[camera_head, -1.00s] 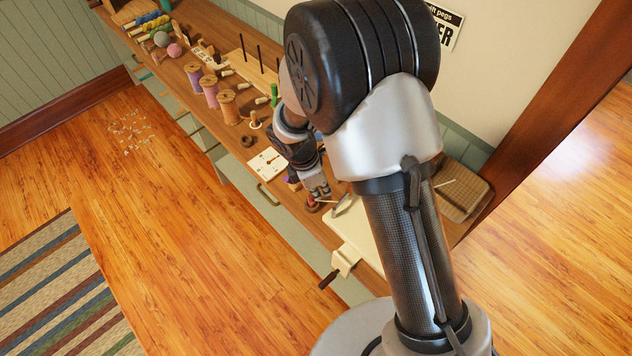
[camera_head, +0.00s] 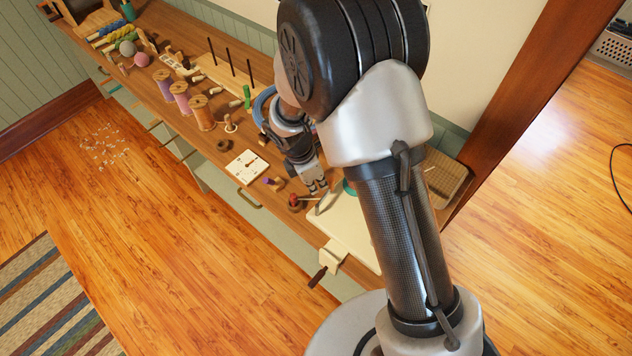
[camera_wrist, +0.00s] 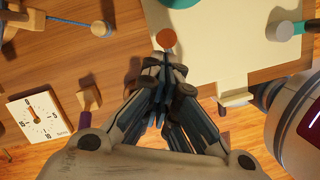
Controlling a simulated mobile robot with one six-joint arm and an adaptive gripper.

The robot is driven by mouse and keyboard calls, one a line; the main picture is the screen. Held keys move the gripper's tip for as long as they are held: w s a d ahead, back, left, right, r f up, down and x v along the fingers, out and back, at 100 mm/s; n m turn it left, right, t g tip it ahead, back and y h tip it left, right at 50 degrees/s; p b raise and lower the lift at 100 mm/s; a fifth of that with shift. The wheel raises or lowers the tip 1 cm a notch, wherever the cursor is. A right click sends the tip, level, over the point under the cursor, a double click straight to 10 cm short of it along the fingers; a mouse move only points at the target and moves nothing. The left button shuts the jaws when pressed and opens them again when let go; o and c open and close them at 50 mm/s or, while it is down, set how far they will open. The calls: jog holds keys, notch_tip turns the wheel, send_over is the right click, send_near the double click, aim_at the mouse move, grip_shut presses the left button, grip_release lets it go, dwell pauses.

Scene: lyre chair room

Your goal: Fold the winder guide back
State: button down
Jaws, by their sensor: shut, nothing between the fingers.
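The winder appears to be the cream board (camera_head: 345,232) with a clamp and dark-handled crank (camera_head: 318,277) at the bench's front edge. A thin grey piece (camera_head: 325,203) by its left edge may be the guide; I cannot tell for sure. My gripper (camera_head: 318,188) is shut and empty, pointing down just beyond that piece. In the wrist view my gripper (camera_wrist: 165,65) overlaps the left edge of the cream board (camera_wrist: 225,50), and a red-orange disc (camera_wrist: 166,38) shows just past its fingertips. My arm hides part of the board.
A white dial card (camera_head: 246,164), a small purple-ended peg (camera_head: 272,183) and a red-topped piece (camera_head: 294,202) lie left of my gripper. Thread spools (camera_head: 202,112) stand farther along the bench.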

jog(key=shift+d+m, duration=0.3)
jog(key=shift+m, duration=0.6)
jog(key=shift+s+d+m+g+p, duration=0.1)
jog(key=shift+d+m+g+p, duration=0.1)
jog(key=shift+m+p, duration=0.25)
jog(key=shift+d+m+g+p, duration=0.2)
jog(key=shift+m, duration=0.45)
jog(key=m, duration=0.1)
jog(key=d+m+g, duration=0.1)
jog(key=m, duration=0.1)
jog(key=s+m+p, duration=0.1)
jog(key=m, duration=0.1)
jog(key=shift+s+d, duration=0.1)
jog(key=shift+d, duration=0.2)
jog(key=m, duration=0.2)
jog(key=s+m+g, duration=0.1)
jog(key=m, duration=0.1)
jog(key=shift+d+y+p, duration=0.3)
jog(key=shift+d+p, duration=0.05)
jog(key=shift+p, duration=0.05)
jog(key=m, duration=0.1)
jog(key=s+m, duration=0.1)
jog(key=m+y, duration=0.1)
jog(key=m, duration=0.1)
jog(key=shift+s+d+g+p, duration=0.15)
jog(key=shift+s+g+p, duration=0.15)
jog(key=shift+a, duration=0.85)
